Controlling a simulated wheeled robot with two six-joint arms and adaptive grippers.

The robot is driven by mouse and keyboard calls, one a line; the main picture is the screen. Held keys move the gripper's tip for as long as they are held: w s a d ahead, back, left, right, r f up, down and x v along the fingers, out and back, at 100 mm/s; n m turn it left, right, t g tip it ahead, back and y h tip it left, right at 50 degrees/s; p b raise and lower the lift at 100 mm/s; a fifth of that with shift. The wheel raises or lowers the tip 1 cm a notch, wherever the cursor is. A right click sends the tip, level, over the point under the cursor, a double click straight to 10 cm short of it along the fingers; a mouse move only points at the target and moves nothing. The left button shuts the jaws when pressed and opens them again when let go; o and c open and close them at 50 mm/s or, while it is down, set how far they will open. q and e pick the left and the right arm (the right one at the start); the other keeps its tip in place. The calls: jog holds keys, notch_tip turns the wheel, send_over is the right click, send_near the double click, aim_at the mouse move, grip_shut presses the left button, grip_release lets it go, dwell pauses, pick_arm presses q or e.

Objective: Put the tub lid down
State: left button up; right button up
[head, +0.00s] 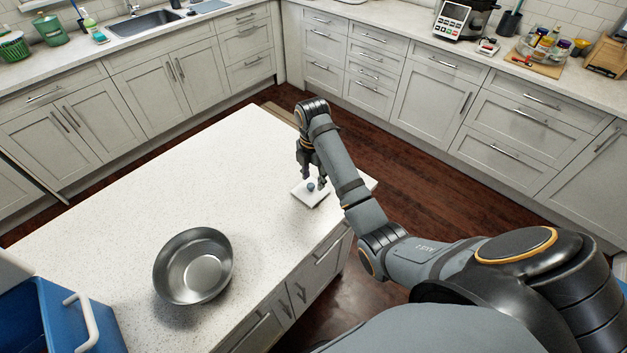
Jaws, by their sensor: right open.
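The tub lid (304,196) is a small white square with a blue-grey knob (311,187) on top. It lies flat on the white speckled island counter (150,200), near the right end. My right gripper (313,183) is right above the lid, pointing down, with its open fingers around or beside the knob. Whether the fingers touch the knob is too small to tell. My left gripper is not in view.
A round metal bowl (168,279) stands on the island towards the front left. A blue crate (30,320) with a white handle is at the lower left corner. The island's middle is clear. Cabinets and counters line the back and right.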

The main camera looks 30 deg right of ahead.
aim_at(313, 186)
notch_tip(313, 186, up, 8)
jog(key=p, duration=0.6)
jog(key=shift+r+p, duration=0.15)
jog(key=shift+p, duration=0.2)
